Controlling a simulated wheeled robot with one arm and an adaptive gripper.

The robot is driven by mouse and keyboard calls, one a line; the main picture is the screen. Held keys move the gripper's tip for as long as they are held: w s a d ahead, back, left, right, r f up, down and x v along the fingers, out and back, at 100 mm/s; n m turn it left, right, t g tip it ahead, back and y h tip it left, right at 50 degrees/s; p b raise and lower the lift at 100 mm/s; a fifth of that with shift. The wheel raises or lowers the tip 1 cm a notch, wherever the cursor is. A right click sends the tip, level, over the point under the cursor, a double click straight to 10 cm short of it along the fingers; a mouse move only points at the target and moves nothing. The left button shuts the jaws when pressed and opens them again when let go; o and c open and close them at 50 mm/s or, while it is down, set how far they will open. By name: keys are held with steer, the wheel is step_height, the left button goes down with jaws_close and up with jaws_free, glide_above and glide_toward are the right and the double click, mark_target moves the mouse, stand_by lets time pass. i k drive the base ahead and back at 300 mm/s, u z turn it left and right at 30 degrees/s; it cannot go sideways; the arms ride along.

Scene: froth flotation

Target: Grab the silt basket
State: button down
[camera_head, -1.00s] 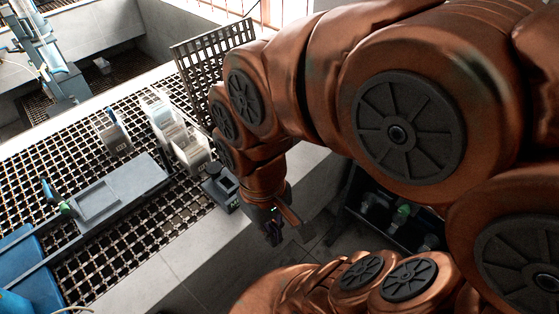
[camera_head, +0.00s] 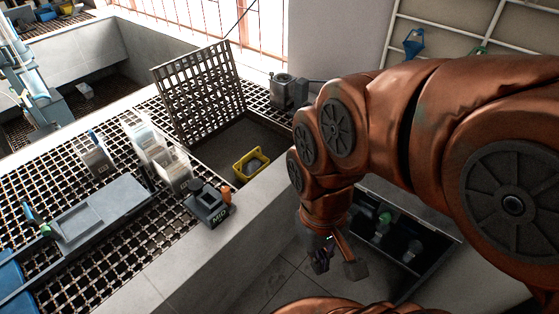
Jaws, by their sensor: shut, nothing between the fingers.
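A yellow-rimmed basket (camera_head: 251,163), which looks like the silt basket, sits down in an open pit in the grated bench top. Its grey inside shows, and nothing covers it in the head view. My gripper (camera_head: 338,266) hangs off the front side of the bench, to the right of and lower in the picture than the basket, clearly apart from it. It is small and dark in the view, shut and empty.
A raised grating panel (camera_head: 199,95) stands behind the pit (camera_head: 222,150). A dark box marked MID (camera_head: 209,204) sits left of the pit's near end, and a grey cylindrical device (camera_head: 287,91) stands beyond it. An open dark cabinet (camera_head: 402,235) is at lower right.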

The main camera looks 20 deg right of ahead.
mark_target(253, 163)
steer(key=z, duration=0.15)
steer(key=i, duration=0.5)
steer(key=u, duration=0.05)
steer(key=k, duration=0.5)
steer(key=z, duration=0.8)
steer(key=i, duration=0.85)
steer(key=u, duration=1.95)
